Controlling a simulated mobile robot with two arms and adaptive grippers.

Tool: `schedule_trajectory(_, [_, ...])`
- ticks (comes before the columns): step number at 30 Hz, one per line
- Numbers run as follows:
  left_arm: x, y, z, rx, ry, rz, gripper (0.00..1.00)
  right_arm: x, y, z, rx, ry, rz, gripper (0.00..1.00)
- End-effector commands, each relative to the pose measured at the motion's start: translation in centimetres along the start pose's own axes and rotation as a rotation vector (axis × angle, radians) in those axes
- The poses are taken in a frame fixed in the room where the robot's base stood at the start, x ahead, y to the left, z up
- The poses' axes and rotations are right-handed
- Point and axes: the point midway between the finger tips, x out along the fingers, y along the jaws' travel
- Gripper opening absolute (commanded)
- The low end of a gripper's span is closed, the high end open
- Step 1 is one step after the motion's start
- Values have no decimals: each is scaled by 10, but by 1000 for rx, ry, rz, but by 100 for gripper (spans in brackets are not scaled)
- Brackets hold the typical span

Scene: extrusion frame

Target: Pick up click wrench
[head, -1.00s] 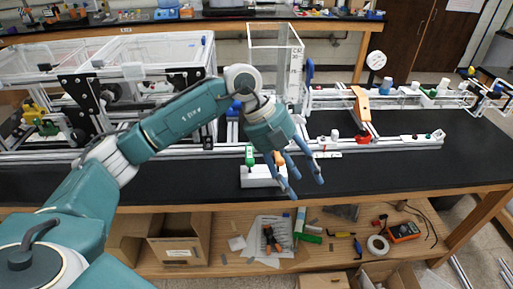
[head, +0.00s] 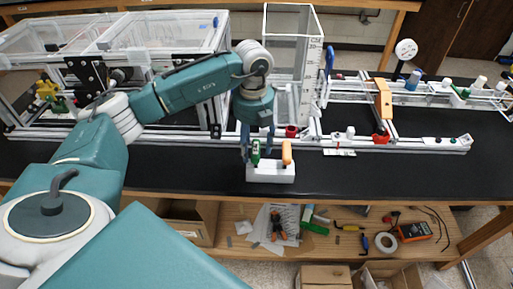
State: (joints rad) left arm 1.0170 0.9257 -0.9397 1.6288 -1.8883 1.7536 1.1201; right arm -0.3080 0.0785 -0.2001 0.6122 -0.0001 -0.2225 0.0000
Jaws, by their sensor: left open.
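A white holder block (head: 270,174) stands on the black bench top near its front edge. A green-handled tool (head: 255,152) and an orange-handled tool (head: 287,152) stand upright in it. I cannot tell for certain which of them is the click wrench. My left gripper (head: 257,143) points down over the holder, open, with its fingers on either side of the green-handled tool. The fingers partly cover that tool, and I cannot tell whether they touch it. The orange-handled tool is just right of the fingers. My right gripper is out of view.
Behind the holder runs an aluminium extrusion frame (head: 405,145) with a clear box (head: 292,60) and a red part (head: 381,138). The black bench top (head: 390,178) is clear to the right. A wooden shelf below (head: 335,248) holds pliers, tape and a meter.

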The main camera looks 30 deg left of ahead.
Motion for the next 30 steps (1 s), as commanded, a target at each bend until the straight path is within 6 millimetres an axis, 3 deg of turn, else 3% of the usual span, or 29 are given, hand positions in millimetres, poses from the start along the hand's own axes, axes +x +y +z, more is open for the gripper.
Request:
schedule_trajectory(1, [3,1,-2,-1,5,3,53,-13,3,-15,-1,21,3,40])
schedule_trajectory(5, [21,1,-1,-1,3,1,53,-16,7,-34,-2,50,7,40])
schedule_trajectory(13, [28,0,0,0,0,-2,53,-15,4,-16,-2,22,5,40])
schedule_trajectory(14, [27,0,0,0,0,-2,51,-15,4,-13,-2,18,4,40])
schedule_trajectory(21, [27,0,0,0,0,-2,4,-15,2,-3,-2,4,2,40])
schedule_trajectory(30, [26,0,0,0,-1,-2,3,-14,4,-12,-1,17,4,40])
